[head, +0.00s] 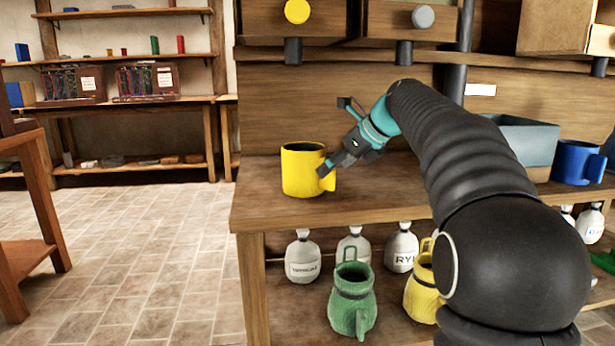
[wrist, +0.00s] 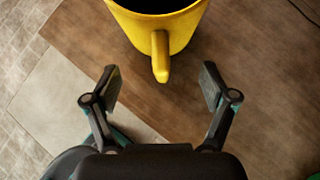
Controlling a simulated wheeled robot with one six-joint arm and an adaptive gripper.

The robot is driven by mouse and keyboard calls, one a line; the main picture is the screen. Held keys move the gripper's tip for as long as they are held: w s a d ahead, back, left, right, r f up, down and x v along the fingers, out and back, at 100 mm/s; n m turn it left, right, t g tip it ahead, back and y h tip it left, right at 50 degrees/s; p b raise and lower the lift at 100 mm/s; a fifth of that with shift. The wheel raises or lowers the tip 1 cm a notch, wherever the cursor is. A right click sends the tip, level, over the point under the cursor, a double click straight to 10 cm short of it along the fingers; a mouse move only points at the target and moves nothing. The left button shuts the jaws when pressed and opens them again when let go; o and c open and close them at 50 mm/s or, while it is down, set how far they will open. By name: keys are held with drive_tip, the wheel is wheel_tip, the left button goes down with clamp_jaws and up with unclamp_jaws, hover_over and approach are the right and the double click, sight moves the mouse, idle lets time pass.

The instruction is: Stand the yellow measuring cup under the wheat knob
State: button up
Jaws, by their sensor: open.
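The yellow measuring cup (head: 302,170) stands upright on the bench near its left front edge, with its handle to the right. It is below the yellow knob (head: 297,11) and its dark spout (head: 293,51); I cannot read a wheat label there. My gripper (head: 335,140) is open beside the handle. In the wrist view the cup (wrist: 140,22) is at the top, and its handle (wrist: 160,56) points down toward the gap between the open fingers (wrist: 159,80). The fingers look apart from the handle and hold nothing.
A grey knob (head: 423,16) with a second spout is to the right. A blue-grey bin (head: 525,140) and a blue mug (head: 577,161) stand on the bench (head: 262,208). Below are labelled sacks, a green jug (head: 352,300) and a yellow jug (head: 422,293). The tiled floor at left is open.

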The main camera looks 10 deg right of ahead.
sight(321, 188)
drive_tip(key=shift+b+x, duration=0.45)
drive_tip(key=shift+x, duration=2.45)
drive_tip(key=shift+w+r, duration=0.15)
drive_tip(key=shift+r, duration=0.05)
clamp_jaws()
